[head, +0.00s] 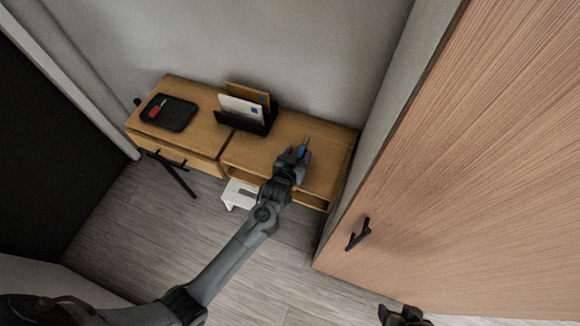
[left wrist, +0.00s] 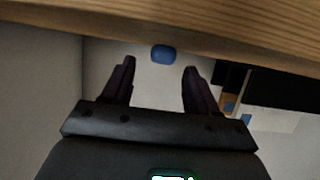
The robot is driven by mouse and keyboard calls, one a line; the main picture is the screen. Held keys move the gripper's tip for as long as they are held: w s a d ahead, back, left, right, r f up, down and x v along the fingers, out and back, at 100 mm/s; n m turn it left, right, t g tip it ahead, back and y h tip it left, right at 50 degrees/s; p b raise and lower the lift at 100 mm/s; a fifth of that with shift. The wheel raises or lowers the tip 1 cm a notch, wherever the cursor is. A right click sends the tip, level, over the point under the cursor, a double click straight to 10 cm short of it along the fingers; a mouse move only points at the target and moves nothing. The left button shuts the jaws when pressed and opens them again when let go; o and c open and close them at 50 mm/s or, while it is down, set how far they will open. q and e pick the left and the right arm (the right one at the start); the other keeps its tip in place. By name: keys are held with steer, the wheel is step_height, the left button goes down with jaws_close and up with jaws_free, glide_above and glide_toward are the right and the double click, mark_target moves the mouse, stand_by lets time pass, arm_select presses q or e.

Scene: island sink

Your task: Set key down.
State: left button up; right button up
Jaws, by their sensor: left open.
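A small key with a blue head (head: 303,150) is at the right part of the wooden console table (head: 262,150), just past the tips of my left gripper (head: 297,154). In the left wrist view the two fingers of my left gripper (left wrist: 158,72) are apart, with the blue key head (left wrist: 162,54) in line with the gap between them, close to the wood. The fingers do not clamp it. Whether the key rests fully on the wood is hard to tell. My right gripper (head: 404,315) shows only in part at the bottom edge of the head view.
A black tray (head: 183,119) with a red item (head: 157,107) lies on the table's left part. A black letter holder (head: 262,123) with envelopes stands in the middle. A wooden door (head: 470,190) with a black handle (head: 358,235) is at right. A white stool-like piece (head: 232,195) stands below.

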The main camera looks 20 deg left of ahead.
arm_select(q)
steer(key=s+a+r+m+g, duration=0.1)
steer(key=s+r+g, duration=0.1)
steer(key=s, duration=0.9)
steer(key=s+a+r+m+g+p, duration=0.1)
steer(key=s+r+g, duration=0.2)
steer(key=s, duration=0.8)
steer(key=s+a+r+g+h, duration=0.1)
steer(key=s+g, duration=0.4)
steer(key=s, duration=0.5)
steer(key=shift+s+a+r+m+p, duration=0.3)
steer(key=shift+s+r+m, duration=0.1)
steer(key=shift+r, duration=0.25)
step_height(320, 180, up, 29)
steer(key=p, duration=2.8)
steer(key=shift+p, duration=0.4)
steer(key=shift+f, duration=0.1)
